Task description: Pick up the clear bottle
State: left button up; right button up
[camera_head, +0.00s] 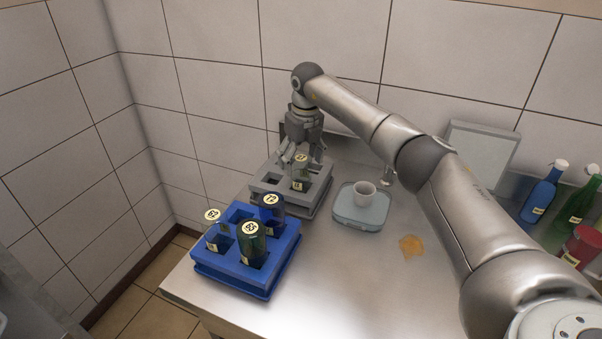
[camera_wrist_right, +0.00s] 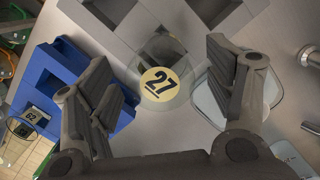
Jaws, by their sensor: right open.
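A clear bottle (camera_head: 301,177) with a round pale yellow cap stands upright in a compartment of the grey crate (camera_head: 262,188). In the right wrist view the same bottle (camera_wrist_right: 160,85) shows from above, its cap marked 27. My right gripper (camera_head: 302,155) is open just above the bottle, with one finger on each side of the cap. In the right wrist view the gripper (camera_wrist_right: 160,70) shows a gap between each finger and the cap. The bottle's lower part is hidden by the crate. My left gripper is not in view.
A blue crate (camera_head: 232,277) with several capped bottles stands in front of the grey crate. Coloured bottles (camera_head: 540,193) stand at far right. The front middle of the steel table is mostly clear.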

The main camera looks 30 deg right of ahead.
notch_tip(320, 180, down, 4)
jog(key=shift+w+r+p, duration=0.1)
jog(key=shift+r+p, duration=0.15)
jog(key=shift+p, duration=0.3)
jog(key=shift+w+f, duration=0.1)
jog(key=shift+f, duration=0.15)
jog(key=c, duration=1.2)
notch_tip(320, 180, up, 8)
jog(key=shift+b, duration=1.15)
notch_tip(320, 180, up, 4)
jog(key=shift+f+p, duration=0.15)
jog(key=shift+p, duration=0.55)
notch_tip(320, 180, up, 4)
jog(key=p, duration=0.5)
jog(key=shift+r, duration=0.25)
